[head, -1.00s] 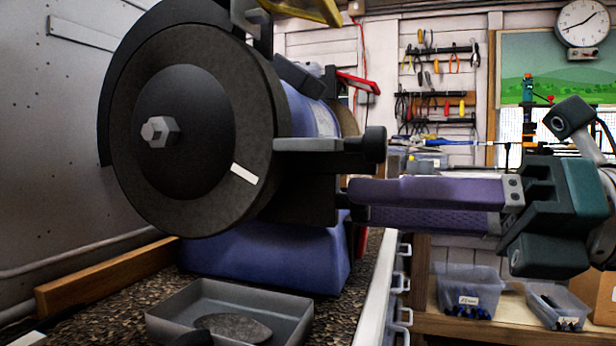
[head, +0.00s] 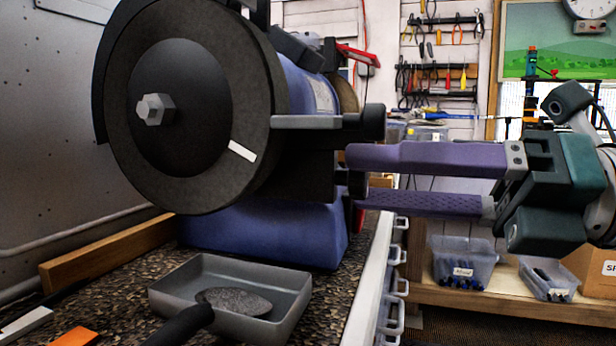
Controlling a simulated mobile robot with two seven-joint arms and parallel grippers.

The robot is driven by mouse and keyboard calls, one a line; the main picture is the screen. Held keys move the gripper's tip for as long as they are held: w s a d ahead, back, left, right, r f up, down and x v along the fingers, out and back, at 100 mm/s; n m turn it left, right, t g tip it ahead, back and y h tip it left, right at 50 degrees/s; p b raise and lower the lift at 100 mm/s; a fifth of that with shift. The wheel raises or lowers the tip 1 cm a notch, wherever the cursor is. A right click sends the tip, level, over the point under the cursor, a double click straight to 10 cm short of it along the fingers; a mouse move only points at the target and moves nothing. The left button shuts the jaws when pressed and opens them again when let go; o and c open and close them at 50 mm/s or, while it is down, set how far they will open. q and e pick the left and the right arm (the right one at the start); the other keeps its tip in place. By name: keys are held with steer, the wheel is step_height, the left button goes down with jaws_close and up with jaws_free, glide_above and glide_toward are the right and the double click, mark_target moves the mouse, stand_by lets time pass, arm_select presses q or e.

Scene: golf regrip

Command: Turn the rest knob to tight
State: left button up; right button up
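The bench grinder has a dark wheel (head: 200,60) with a white mark on it, and a grey tool rest (head: 305,122) at its right side. A round black knob (head: 374,122) sits at the right end of the rest. A smaller dark round part (head: 357,184) shows lower down, beside my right fingertips. I cannot tell for sure which is the rest knob. My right gripper (head: 357,180) reaches in from the right with purple fingers parted, the small dark part showing between their tips. Whether they touch it is unclear. My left gripper is not in view.
A grey tray (head: 165,303) stands on the speckled bench (head: 110,290), with a dark golf club head (head: 235,300) over it. An orange block (head: 75,337) lies at the front left. Clear bins (head: 465,262) stand on a wooden shelf at right. Tools hang behind.

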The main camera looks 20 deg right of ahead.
steer(key=shift+o, duration=0.3)
steer(key=shift+s+d+f, duration=0.1)
steer(key=shift+s+d, duration=0.05)
steer(key=shift+d, duration=0.05)
steer(key=v, duration=0.9)
steer(key=shift+s+d+b, duration=0.15)
steer(key=shift+d+b, duration=0.05)
steer(key=shift+b, duration=0.15)
